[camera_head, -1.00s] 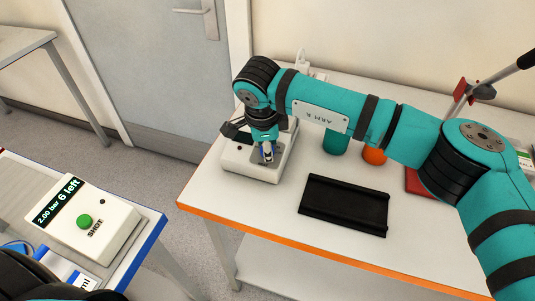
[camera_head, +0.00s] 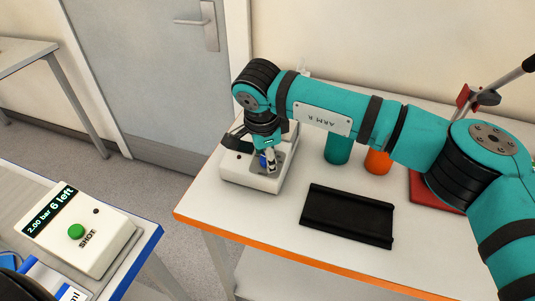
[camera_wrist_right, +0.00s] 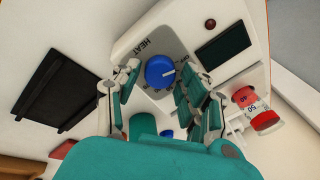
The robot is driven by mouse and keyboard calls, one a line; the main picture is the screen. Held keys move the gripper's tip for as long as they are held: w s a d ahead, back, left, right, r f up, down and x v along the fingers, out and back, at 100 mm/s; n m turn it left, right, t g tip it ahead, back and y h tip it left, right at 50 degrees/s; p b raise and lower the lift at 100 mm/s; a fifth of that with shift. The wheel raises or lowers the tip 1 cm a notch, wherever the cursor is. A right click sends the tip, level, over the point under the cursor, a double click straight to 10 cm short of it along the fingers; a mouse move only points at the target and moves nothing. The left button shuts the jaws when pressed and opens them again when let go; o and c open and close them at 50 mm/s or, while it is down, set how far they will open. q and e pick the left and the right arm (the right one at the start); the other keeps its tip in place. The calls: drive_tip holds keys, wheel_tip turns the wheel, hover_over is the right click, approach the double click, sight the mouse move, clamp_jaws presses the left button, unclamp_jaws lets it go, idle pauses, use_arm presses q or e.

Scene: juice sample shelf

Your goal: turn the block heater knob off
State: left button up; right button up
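The block heater (camera_head: 237,173) is a white box at the left end of the table. In the right wrist view its blue knob (camera_wrist_right: 158,73) has a white pointer line aimed to the picture's right. The word HEAT is printed beside it; another label is partly hidden by a finger. My right gripper (camera_head: 268,160) points down over the heater. In the right wrist view the right gripper (camera_wrist_right: 158,80) is open, one finger on each side of the knob. The right-hand finger looks closer; I cannot tell whether it touches. My left gripper is out of view.
A black tray (camera_head: 347,215) lies right of the heater, with a teal cup (camera_head: 338,147) and an orange cup (camera_head: 377,161) behind. A red-and-white container (camera_wrist_right: 265,120) is near the heater. A white SHOT box (camera_head: 85,230) stands on another bench at left.

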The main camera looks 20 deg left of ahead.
drive_tip(key=shift+o, duration=0.7)
drive_tip(key=v, duration=1.2)
